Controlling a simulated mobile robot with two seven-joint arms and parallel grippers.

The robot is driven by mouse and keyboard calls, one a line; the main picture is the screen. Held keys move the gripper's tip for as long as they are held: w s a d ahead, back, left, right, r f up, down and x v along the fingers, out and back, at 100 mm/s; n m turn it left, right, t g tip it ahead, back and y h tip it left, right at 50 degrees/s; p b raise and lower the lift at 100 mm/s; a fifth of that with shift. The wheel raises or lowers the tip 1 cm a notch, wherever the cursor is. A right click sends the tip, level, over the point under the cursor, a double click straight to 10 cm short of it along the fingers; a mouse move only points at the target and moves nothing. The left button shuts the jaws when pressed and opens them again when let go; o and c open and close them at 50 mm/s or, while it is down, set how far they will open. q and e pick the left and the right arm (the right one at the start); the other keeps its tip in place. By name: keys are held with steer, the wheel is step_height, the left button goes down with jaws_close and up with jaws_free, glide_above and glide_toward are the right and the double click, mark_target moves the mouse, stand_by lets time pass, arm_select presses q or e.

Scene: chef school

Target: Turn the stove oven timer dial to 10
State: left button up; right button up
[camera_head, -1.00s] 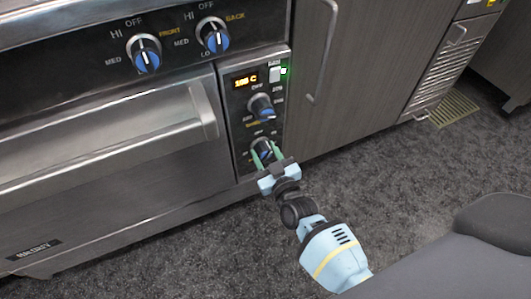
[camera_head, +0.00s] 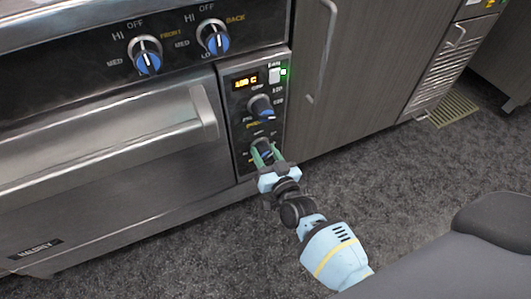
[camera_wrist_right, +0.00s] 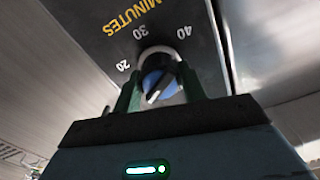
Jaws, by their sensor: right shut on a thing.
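The oven timer dial (camera_head: 264,152) is the lowest knob on the narrow control panel right of the oven door. In the right wrist view the dial (camera_wrist_right: 158,84) is blue and black, with "MINUTES", 20, 30 and 40 printed around it; the 10 mark does not show. My right gripper (camera_head: 266,155) has its green fingers on either side of the dial and is shut on it. In the right wrist view the fingers (camera_wrist_right: 160,92) flank the knob, and the white pointer line slants to the lower left. My left gripper is not in view.
Two burner knobs (camera_head: 147,58) sit higher left. The oven door handle (camera_head: 110,148) projects left of the panel. The floor in front is clear.

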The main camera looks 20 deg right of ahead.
mark_target(267, 157)
steer(key=o, duration=1)
steer(key=shift+c, duration=0.2)
steer(key=s+p, duration=0.2)
steer(key=s, duration=0.4)
steer(key=shift+s+d, duration=0.1)
steer(key=shift+s, duration=0.8)
